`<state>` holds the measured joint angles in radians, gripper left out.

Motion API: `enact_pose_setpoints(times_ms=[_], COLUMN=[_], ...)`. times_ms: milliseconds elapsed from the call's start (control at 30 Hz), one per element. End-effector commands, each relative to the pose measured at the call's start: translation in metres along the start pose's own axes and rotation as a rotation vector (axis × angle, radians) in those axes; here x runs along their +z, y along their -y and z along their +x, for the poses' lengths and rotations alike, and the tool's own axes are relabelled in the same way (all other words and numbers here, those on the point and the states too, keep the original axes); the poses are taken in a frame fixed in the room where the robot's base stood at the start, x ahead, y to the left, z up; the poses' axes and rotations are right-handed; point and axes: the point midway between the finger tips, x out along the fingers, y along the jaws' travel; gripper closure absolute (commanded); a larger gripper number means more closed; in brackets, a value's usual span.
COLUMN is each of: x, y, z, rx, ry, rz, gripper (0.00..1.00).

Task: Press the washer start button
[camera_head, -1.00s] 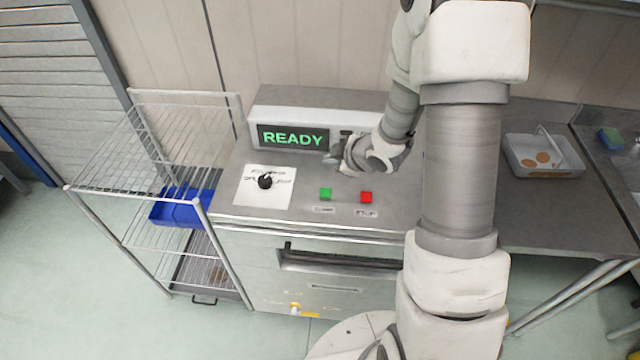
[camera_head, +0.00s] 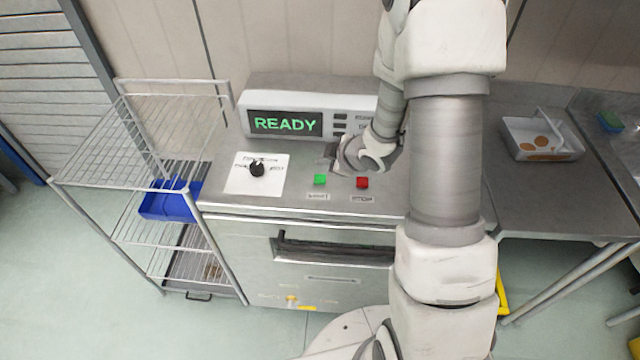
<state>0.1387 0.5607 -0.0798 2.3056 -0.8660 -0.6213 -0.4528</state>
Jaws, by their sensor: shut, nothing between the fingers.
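The washer (camera_head: 222,200) is a steel cabinet with a dark-handled front door and a display (camera_head: 285,122) reading READY in green. On its top are a green button (camera_head: 320,180), which looks like the start button, and a red button (camera_head: 362,183) to its right, each with a small label below. A black dial (camera_head: 257,170) sits on a white panel to the left. My gripper (camera_head: 328,160) is shut and empty, just behind the green button and apart from it in the picture. Its height above the top is hard to tell.
A wire rack (camera_head: 150,125) with a blue bin (camera_head: 172,200) stands left of the washer. To the right, a steel counter (camera_head: 540,205) holds a white tray (camera_head: 510,150) with brown round pieces. My arm covers the washer's right side.

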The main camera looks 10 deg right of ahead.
Motion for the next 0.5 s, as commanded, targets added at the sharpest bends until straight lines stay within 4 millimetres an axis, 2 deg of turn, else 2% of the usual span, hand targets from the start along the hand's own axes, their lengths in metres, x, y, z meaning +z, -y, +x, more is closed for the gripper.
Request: enact_pose_setpoints(times_ms=[33,200,500], x=[0.008,0.015,0.017], y=[0.008,0.016,0.018], z=[0.011,0.022,0.025], rx=[-0.001,0.000,0.000], ry=[0.000,-0.001,-0.002], rz=[0.000,0.001,0.001], gripper=[1.00,1.00,1.00])
